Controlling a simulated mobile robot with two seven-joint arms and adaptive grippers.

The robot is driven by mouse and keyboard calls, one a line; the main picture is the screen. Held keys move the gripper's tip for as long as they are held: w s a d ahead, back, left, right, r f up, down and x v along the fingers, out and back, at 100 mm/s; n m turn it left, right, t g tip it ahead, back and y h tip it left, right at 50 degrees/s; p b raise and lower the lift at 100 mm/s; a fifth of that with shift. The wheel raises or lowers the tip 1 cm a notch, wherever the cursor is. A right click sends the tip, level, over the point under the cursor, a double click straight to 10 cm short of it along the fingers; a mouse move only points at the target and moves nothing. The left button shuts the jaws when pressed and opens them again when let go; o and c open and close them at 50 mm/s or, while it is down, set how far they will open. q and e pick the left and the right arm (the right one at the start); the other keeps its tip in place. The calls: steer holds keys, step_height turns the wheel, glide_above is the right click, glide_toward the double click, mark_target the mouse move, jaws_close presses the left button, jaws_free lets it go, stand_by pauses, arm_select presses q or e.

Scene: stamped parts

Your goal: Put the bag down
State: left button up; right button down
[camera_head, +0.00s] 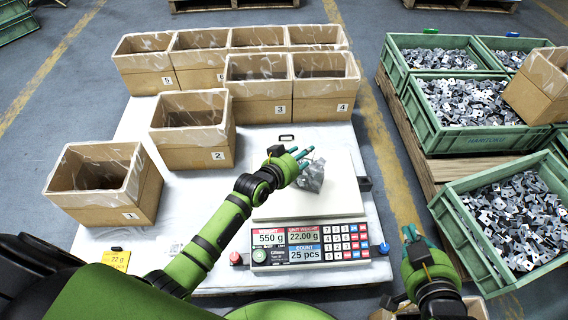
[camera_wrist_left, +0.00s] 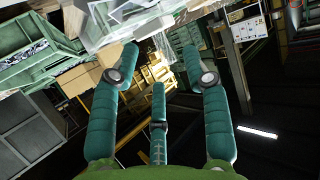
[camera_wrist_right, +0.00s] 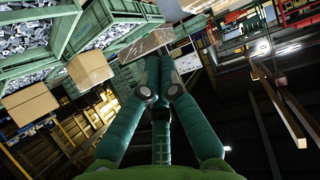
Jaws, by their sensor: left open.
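The bag (camera_head: 314,178), clear plastic with grey metal parts inside, sits on the pale plate of the counting scale (camera_head: 335,198). The scale's displays read 550 g, 22.00 g and 25 pcs. My left gripper (camera_head: 296,158) is open at the bag's upper left side; its fingers are spread apart in the left wrist view (camera_wrist_left: 160,65). I cannot tell whether a finger touches the bag. Clear plastic (camera_wrist_left: 112,18) shows at the top of that view. My right gripper (camera_head: 411,236) is right of the scale, with its fingers drawn together and empty in the right wrist view (camera_wrist_right: 160,62).
Plastic-lined cardboard boxes, numbered 1 (camera_head: 108,184), 2 (camera_head: 193,130) and up, stand along the white table's left and back. Green crates (camera_head: 440,128) of stamped parts stand at the right. A yellow card (camera_head: 116,259) lies at the front left.

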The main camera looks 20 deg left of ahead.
arm_select(q)
steer(key=s+a+g+y+p, duration=0.1)
steer(key=s+g, duration=0.3)
steer(key=s, duration=1.1)
steer(key=s+a+n+g+y+p, duration=0.1)
steer(key=s+a+g, duration=0.3)
steer(key=s, duration=1.2)
steer(key=shift+s+a+g+y+p, duration=0.25)
steer(key=shift+g+y+p, duration=0.4)
steer(key=shift+y, duration=0.25)
arm_select(e)
steer(key=s+d+f+m+g+h, duration=0.1)
steer(key=s+d+f+g+h, duration=0.1)
steer(key=s+d+f+g, duration=0.3)
steer(key=s+f+g, duration=0.3)
steer(key=s+f, duration=0.2)
steer(key=s, duration=0.1)
steer(key=shift+s+f+g, duration=0.3)
steer(key=shift+f+g, duration=0.1)
arm_select(q)
steer(key=shift+w+p, duration=0.15)
steer(key=shift+p, duration=0.5)
